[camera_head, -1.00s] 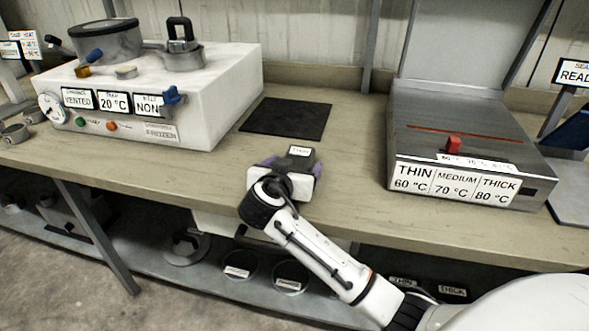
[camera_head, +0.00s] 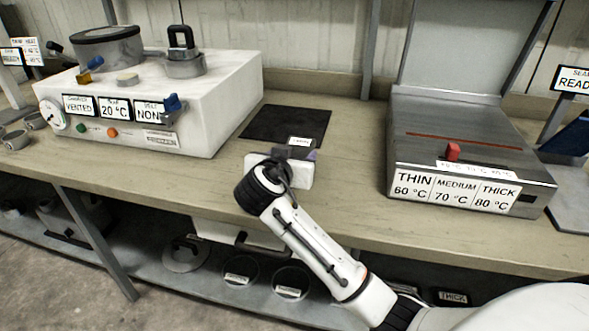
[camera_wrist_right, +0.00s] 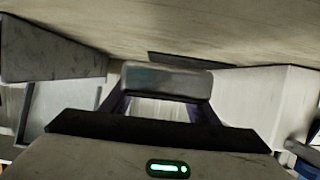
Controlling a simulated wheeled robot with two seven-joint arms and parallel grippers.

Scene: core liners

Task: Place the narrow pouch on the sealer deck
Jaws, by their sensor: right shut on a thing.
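My right gripper (camera_head: 294,156) is over the middle of the bench and shut on a small dark grey pouch (camera_head: 280,151) with a white label, whose text is too small to read for certain. Much of the pouch is hidden by the gripper. In the right wrist view the pouch (camera_wrist_right: 165,81) is a grey block across the fingertips, apart from the bench surface as far as I can tell. The sealer deck (camera_head: 420,118) is a grey metal box top at the right, with a red line across it and a red slider on its front. My left gripper is not in view.
A white machine (camera_head: 220,80) with knobs and signs stands at the left. A black mat (camera_head: 262,124) lies behind my gripper. The bench (camera_head: 350,170) is clear between gripper and sealer. The sealer's raised grey panel (camera_head: 450,50) stands behind its deck. A lower shelf holds round items.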

